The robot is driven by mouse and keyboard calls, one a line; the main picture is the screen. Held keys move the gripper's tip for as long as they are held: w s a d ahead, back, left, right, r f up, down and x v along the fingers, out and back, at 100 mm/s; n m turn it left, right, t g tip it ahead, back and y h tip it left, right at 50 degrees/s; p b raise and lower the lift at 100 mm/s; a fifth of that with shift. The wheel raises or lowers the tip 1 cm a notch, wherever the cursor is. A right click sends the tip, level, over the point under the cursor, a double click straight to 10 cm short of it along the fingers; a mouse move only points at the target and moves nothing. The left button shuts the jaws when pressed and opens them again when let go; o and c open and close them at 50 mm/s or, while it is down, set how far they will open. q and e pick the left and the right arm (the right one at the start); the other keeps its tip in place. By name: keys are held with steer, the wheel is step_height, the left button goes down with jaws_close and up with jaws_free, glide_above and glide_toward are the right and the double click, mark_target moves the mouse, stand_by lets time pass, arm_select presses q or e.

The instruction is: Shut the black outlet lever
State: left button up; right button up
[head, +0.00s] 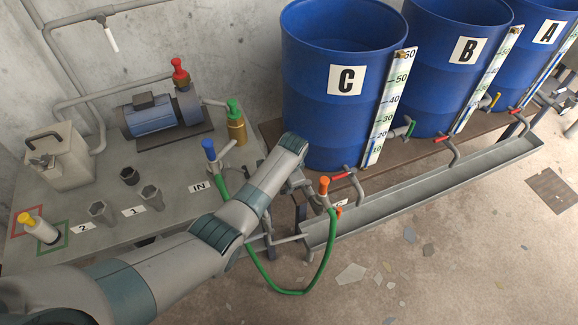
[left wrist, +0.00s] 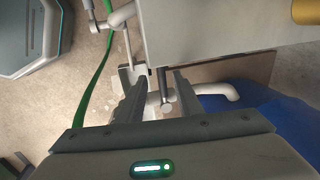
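In the left wrist view a short dark bar (left wrist: 162,87) with a grey round end stands between my fingers; it looks like the black outlet lever. My left gripper (left wrist: 158,88) is open, with one finger on each side of this bar. I cannot tell whether either finger touches it. In the head view my left gripper (head: 303,187) points down between the grey bench and drum C (head: 335,75). My forearm and wrist hide the lever there. My right gripper is in neither view.
The orange-topped valve (head: 324,186) with a green hose (head: 290,291) stands just right of my gripper. A grey trough (head: 430,192) runs along the drums below red-handled taps. The blue-topped valve (head: 209,149) rises at the bench (head: 75,205) edge. Open floor lies in front.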

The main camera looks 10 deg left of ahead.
arm_select(q)
step_height(320, 180, up, 12)
steer(key=s+d+b, duration=0.1)
steer(key=s, duration=0.1)
steer(key=shift+f, duration=0.15)
steer(key=shift+d, duration=0.1)
stand_by(0.4)
steer(key=shift+s+f, duration=0.1)
